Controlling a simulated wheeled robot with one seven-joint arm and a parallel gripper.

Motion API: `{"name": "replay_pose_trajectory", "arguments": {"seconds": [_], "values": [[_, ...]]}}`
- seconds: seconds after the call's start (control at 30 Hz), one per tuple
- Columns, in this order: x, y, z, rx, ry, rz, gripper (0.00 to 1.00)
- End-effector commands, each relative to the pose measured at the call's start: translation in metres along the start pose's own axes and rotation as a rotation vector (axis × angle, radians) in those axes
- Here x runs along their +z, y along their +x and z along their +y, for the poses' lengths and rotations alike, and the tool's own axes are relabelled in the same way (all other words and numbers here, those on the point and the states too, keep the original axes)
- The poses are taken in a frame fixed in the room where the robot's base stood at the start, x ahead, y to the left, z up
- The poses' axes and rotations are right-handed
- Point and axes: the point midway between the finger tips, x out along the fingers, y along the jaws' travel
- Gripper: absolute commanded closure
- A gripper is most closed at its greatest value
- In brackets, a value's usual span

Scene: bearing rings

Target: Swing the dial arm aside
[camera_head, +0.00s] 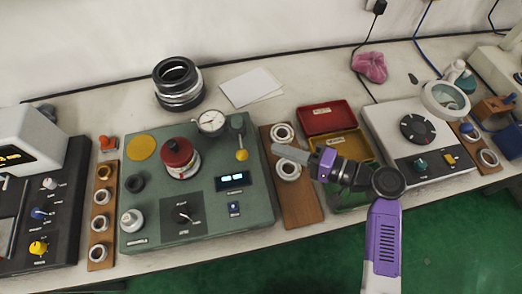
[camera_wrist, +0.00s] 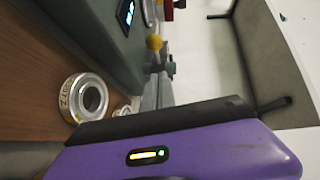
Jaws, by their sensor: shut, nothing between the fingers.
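The dial gauge (camera_head: 211,121) has a round white face and sits at the back of the green tester (camera_head: 255,190), over its right half. Its arm runs to a dark post (camera_head: 238,123) at the back right corner. A yellow ball knob (camera_head: 241,155) stands in front of the post and also shows in the wrist view (camera_wrist: 154,43). My gripper (camera_head: 277,150) is shut and empty, pointing left toward the knob from over the wooden board. A clear gap shows between fingertips and knob in the head view. In the wrist view the fingertips (camera_wrist: 159,72) appear just below the knob.
A red-capped spindle (camera_head: 178,155) rises from the tester. The wooden board (camera_head: 302,212) with metal rings (camera_head: 287,169) lies under my gripper. Red (camera_head: 327,117) and yellow bins stand behind my wrist. A white tester (camera_head: 398,128) is at the right.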

Motion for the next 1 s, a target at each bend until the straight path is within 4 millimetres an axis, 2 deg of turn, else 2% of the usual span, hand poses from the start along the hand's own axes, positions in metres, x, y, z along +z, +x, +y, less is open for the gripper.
{"name": "replay_pose_trajectory", "arguments": {"seconds": [0.1, 0.3, 0.5, 0.83, 1.0], "values": [[0.001, 0.023, -0.002, 0.0, 0.001, -0.004, 1.0], [0.021, 0.04, -0.001, 0.001, 0.003, -0.001, 1.0], [0.028, 0.046, 0.0, 0.001, 0.002, 0.001, 1.0], [0.029, 0.047, 0.001, 0.0, 0.002, 0.0, 1.0], [0.045, 0.057, -0.001, 0.0, 0.001, -0.003, 1.0]]}}
